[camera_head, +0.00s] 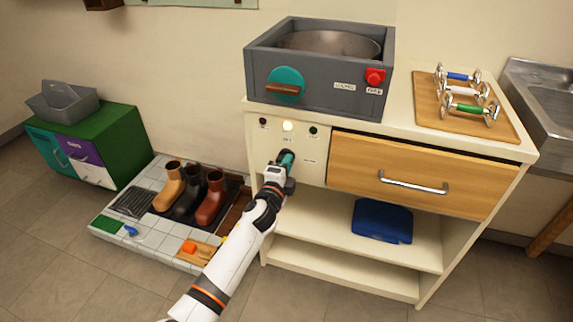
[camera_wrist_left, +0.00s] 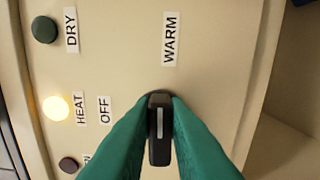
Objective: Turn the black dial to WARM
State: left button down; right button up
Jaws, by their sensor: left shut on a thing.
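The black dial (camera_wrist_left: 159,150) shows in the left wrist view, with a white line along its grip. The line runs up and down in that view, roughly toward the WARM label (camera_wrist_left: 170,39), with the OFF label (camera_wrist_left: 105,110) to the left of the dial. My left gripper (camera_head: 287,160) is at the cabinet's front panel. Its green fingers (camera_wrist_left: 159,135) are shut on the dial, one on each side. The gripper hides the dial in the head view. My right gripper is not in view.
A lit HEAT lamp (camera_wrist_left: 56,108) sits between two dark ones on the panel. A grey box with a teal knob (camera_head: 285,84) stands above. A wooden drawer (camera_head: 425,176) is to the right. Boots (camera_head: 210,198) stand on a low tiled platform to the left.

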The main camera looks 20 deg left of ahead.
pick_arm(q)
jog(key=shift+f+m, duration=0.1)
jog(key=shift+m, duration=0.2)
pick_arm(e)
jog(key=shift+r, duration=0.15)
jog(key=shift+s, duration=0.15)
pick_arm(q)
jog(key=c, duration=1.4)
grip_release()
jog(key=shift+s, duration=0.1)
jog(key=s+p, duration=0.1)
jog(key=s, duration=1)
jog(key=shift+s+a+p, duration=0.2)
jog(key=shift+s+p, duration=0.1)
jog(key=shift+s, duration=0.1)
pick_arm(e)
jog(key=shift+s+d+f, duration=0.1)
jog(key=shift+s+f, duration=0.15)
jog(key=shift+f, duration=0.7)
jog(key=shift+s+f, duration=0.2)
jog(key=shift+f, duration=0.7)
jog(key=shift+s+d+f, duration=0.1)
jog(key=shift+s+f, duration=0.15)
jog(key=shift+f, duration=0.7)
